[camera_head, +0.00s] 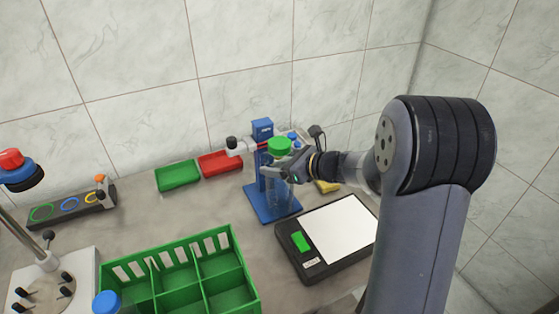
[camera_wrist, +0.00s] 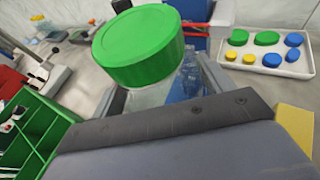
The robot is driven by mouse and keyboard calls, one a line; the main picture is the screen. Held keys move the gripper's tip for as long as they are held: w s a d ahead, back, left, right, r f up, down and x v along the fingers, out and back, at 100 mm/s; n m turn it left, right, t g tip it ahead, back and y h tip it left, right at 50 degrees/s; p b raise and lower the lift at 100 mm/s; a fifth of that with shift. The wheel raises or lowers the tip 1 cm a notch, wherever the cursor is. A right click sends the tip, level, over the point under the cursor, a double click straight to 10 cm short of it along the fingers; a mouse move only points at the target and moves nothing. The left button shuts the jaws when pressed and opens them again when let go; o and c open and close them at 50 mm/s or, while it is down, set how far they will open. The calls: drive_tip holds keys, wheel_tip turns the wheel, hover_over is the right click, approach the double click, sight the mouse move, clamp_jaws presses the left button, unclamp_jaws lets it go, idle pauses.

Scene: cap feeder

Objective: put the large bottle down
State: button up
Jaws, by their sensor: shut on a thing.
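The large bottle has a wide green cap (camera_head: 279,146) and a clear body that is hard to make out. My gripper (camera_head: 284,172) is shut on the bottle below the cap. In the wrist view the green cap (camera_wrist: 140,48) fills the upper middle, with the clear body (camera_wrist: 150,96) below it between the fingers. The bottle appears upright beside the blue stand (camera_head: 262,130) and over or near its blue base (camera_head: 272,204). The bottle's bottom is hidden, so I cannot tell whether it touches anything.
A black scale (camera_head: 318,268) with a white plate lies right of the stand. A green divided crate (camera_head: 165,247) is front left, near a blue-capped item (camera_head: 106,302). Green (camera_head: 177,177) and red (camera_head: 220,163) trays are behind. A white tray (camera_wrist: 268,70) holds several caps.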

drive_tip(key=o, duration=2.1)
drive_tip(key=shift+c, duration=0.2)
drive_tip(key=shift+r, duration=0.15)
drive_tip(key=v, duration=1.2)
